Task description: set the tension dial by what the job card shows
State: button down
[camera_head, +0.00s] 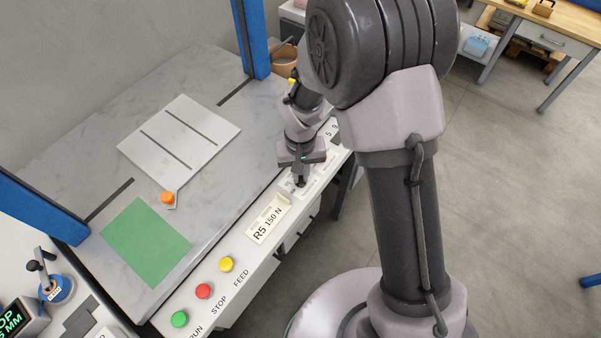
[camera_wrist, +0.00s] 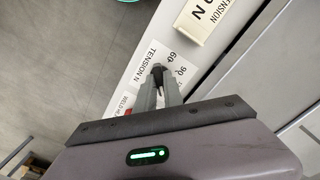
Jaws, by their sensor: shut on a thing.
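My gripper (camera_head: 301,181) points down at the front panel, its fingers shut on the tension dial. In the wrist view, the fingers (camera_wrist: 160,88) close around the dial's small dark knob (camera_wrist: 158,71). The dial's white plate (camera_wrist: 147,61) reads "TENSION N", with 60 and 90 visible beside the knob. The fingers hide the rest of the scale, and I cannot tell where the pointer stands. The cream job card (camera_head: 266,220) stands left of the dial and reads "R5 150 N". Part of it also shows in the wrist view (camera_wrist: 205,17).
Green (camera_head: 179,319), red (camera_head: 203,291) and yellow (camera_head: 226,264) buttons sit further along the panel, labelled RUN, STOP and FEED. A grey plate (camera_head: 180,139) and a green sheet (camera_head: 146,243) lie on the marbled table. A blue post (camera_head: 250,40) rises behind my gripper.

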jog(key=c, duration=1.5)
grip_release()
jog(key=shift+o, duration=0.2)
notch_tip(320, 180, up, 17)
jog(key=p, duration=0.6)
jog(key=shift+r, duration=0.2)
